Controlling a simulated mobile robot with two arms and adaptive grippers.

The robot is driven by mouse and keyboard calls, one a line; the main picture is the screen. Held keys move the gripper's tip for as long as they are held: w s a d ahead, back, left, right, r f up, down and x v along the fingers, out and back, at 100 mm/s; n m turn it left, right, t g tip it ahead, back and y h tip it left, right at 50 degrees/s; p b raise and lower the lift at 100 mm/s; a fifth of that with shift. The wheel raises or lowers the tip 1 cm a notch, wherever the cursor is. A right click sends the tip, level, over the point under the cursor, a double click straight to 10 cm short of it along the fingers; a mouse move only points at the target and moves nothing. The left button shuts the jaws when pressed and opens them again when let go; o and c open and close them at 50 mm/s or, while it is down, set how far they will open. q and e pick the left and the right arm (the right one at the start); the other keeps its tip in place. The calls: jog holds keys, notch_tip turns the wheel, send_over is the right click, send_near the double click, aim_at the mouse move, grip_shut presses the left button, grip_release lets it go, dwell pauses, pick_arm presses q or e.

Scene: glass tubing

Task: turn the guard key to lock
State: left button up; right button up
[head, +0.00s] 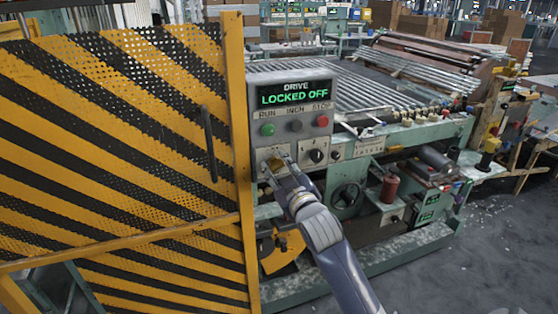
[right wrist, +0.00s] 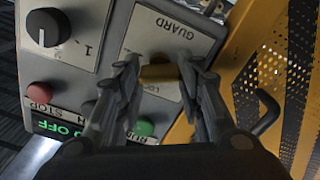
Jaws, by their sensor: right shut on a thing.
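The guard key (right wrist: 158,74) shows in the right wrist view as a brass-coloured piece on a pale plate (right wrist: 168,40) marked GUARD. My right gripper (head: 276,165) is at the lower left of the grey control box in the head view, and its fingers are shut on the key. The fingers hide the key's sides and much of the lettering below it. The display (head: 293,95) reads DRIVE LOCKED OFF in green. My left gripper is not in view.
The yellow-and-black mesh guard (head: 120,140) with a dark handle (head: 209,143) stands just left of the box. Green (head: 267,130) and red (head: 322,121) buttons sit above my gripper. A black selector knob (head: 316,156) is close on its right. Glass tubes lie on the machine behind.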

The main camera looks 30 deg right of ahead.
jog(key=n+p, duration=0.4)
jog(key=n, duration=0.2)
jog(key=n+p, duration=0.2)
jog(key=n, duration=0.1)
jog(key=shift+a+n, duration=0.1)
jog(key=shift+n, duration=0.3)
jog(key=shift+f+n+p, duration=0.2)
jog(key=shift+n+p, duration=0.4)
jog(key=shift+n, duration=0.7)
jog(key=o, duration=1.1)
jog(key=shift+c, duration=0.2)
jog(key=v, duration=1.2)
